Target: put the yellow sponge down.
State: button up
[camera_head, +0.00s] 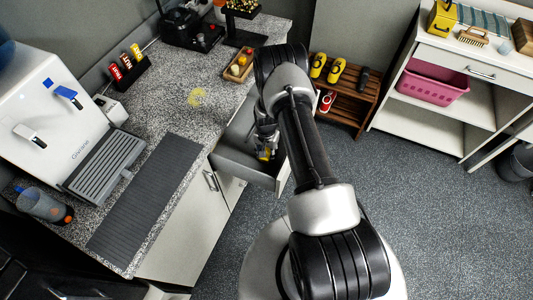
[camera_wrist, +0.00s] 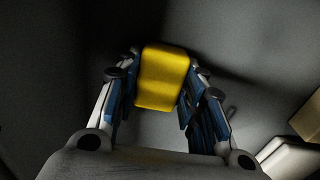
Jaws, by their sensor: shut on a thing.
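The yellow sponge (camera_wrist: 162,78) is between the fingers of my gripper (camera_wrist: 160,95) in the wrist view. My gripper is shut on it, with a finger on each side. Grey surfaces surround it there, and whether the sponge touches the one beneath cannot be told. In the head view my gripper (camera_head: 265,150) is in or just over an open drawer (camera_head: 238,160) under the counter. Only a small yellow bit of the sponge (camera_head: 264,153) shows there; my arm and gripper hide most of the rest.
The granite counter (camera_head: 165,120) holds a water dispenser (camera_head: 60,125), a dark ribbed mat (camera_head: 145,200), a cup (camera_head: 45,205) and a wooden tray (camera_head: 239,66). A low wooden rack (camera_head: 345,95) and white shelving (camera_head: 430,125) stand to the right. Pale blocks (camera_wrist: 290,160) show lower right in the wrist view.

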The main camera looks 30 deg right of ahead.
jog(key=shift+f, duration=0.2)
jog(key=o, duration=1.1)
jog(key=shift+r, duration=0.1)
jog(key=a+r+n+t+p, duration=0.1)
jog(key=a+r+n, duration=0.15)
jog(key=r, duration=1.55)
jog(key=a+r+n+t+p, duration=0.1)
jog(key=a+r, duration=0.2)
jog(key=r, duration=1.5)
jog(key=s+a+r+n+t, duration=0.1)
jog(key=s+a+r+n, duration=0.15)
jog(key=s+r, duration=0.5)
jog(key=s+a+r+n, duration=0.1)
jog(key=s+a+r, duration=0.3)
jog(key=s+r, duration=0.3)
jog(key=s+a+r+n+t, duration=0.1)
jog(key=s+a+r+n, duration=0.1)
jog(key=s, duration=0.9)
jog(key=shift+s+r+n+t, duration=0.15)
jog(key=shift+r+n+t, duration=0.15)
jog(key=shift+r+n, duration=0.55)
